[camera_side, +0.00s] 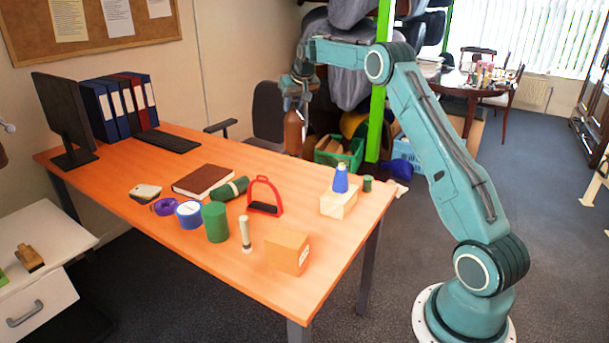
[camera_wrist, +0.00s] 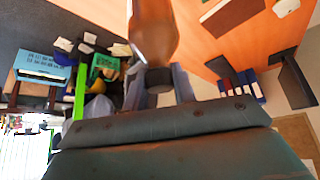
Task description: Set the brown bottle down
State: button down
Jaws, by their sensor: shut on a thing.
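The brown bottle (camera_side: 294,132) is held roughly upright below my gripper (camera_side: 298,88), near the far edge of the orange table (camera_side: 335,235). The bottle's base shows close to that edge in the side view; I cannot tell whether it is over the tabletop or touching it. In the wrist view the brown bottle (camera_wrist: 153,32) runs up from between the fingers of my gripper (camera_wrist: 160,78), its dark neck end between them. The fingers are shut on it.
The back strip is fairly clear.

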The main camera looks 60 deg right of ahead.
jog(key=shift+s+a+r+n+y, duration=0.15)
jog(key=shift+s+a+n+y, duration=0.25)
jog(key=shift+s+n, duration=0.3)
jog(key=s+a+n+y, duration=0.5)
jog(key=s+a+n, duration=0.4)
jog(key=s+a, duration=0.35)
notch_tip(320, 180, down, 16)
jog(key=shift+a+r+t, duration=0.2)
jog(key=shift+a+t, duration=0.1)
jog(key=shift+w, duration=0.1)
jog(key=shift+f, duration=2.3)
jog(key=c, duration=1.1)
grip_release()
jog(key=shift+c, duration=0.2)
